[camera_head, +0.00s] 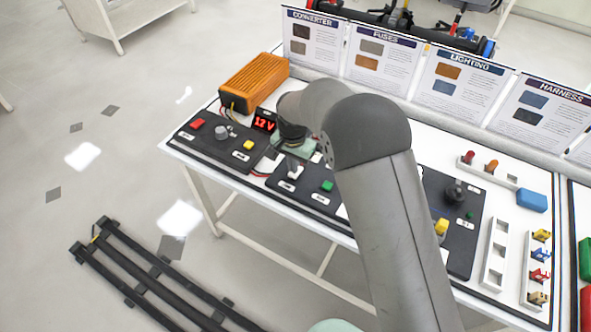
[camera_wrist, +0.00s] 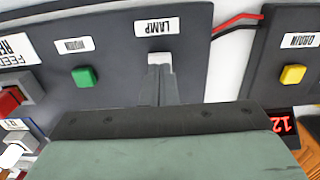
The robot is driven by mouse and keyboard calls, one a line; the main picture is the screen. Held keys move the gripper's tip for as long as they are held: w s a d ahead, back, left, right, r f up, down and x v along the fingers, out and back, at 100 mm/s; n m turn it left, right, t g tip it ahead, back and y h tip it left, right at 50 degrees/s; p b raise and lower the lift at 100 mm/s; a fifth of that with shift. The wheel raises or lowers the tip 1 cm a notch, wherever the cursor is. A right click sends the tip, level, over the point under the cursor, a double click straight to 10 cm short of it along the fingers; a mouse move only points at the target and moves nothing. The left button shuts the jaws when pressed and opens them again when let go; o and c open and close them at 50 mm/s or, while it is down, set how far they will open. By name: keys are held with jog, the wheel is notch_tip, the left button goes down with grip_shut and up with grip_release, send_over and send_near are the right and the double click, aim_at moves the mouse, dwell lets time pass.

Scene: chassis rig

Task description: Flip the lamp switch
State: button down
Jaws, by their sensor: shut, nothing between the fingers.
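The lamp switch (camera_wrist: 154,58) is a small pale lever on a black panel, beside the white LAMP label (camera_wrist: 155,28) in the wrist view. My gripper (camera_wrist: 159,72) is shut and empty, with its fingertips right at the switch, partly covering it. I cannot tell whether they touch it. In the head view the lamp switch (camera_head: 295,173) stands on the middle black panel (camera_head: 306,191), just below my gripper (camera_head: 291,160). Which way the lever is tilted is not clear.
A green button (camera_wrist: 84,77) sits beside the switch on the same panel. Another panel carries a yellow button (camera_wrist: 292,75). A red 12 V display (camera_head: 264,121) and an orange converter (camera_head: 254,82) stand behind. My arm hides part of the table.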

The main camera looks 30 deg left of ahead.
jog(key=shift+f+b, duration=0.55)
jog(key=shift+f, duration=0.4)
jog(key=shift+r, duration=0.2)
jog(key=shift+r+p, duration=1.8)
jog(key=shift+r, duration=1.6)
jog(key=w+d+r, duration=0.1)
jog(key=d+r, duration=0.6)
jog(key=d, duration=0.6)
jog(key=w+d+r, duration=0.1)
jog(key=d+r, duration=0.5)
jog(key=d, duration=0.7)
jog(key=s+d+r, duration=0.1)
jog(key=s+d, duration=1.7)
jog(key=d, duration=0.3)
jog(key=shift+s+d+r+m+t, duration=0.2)
jog(key=shift+d+r+m+t, duration=0.05)
jog(key=shift+d+m+t, duration=0.1)
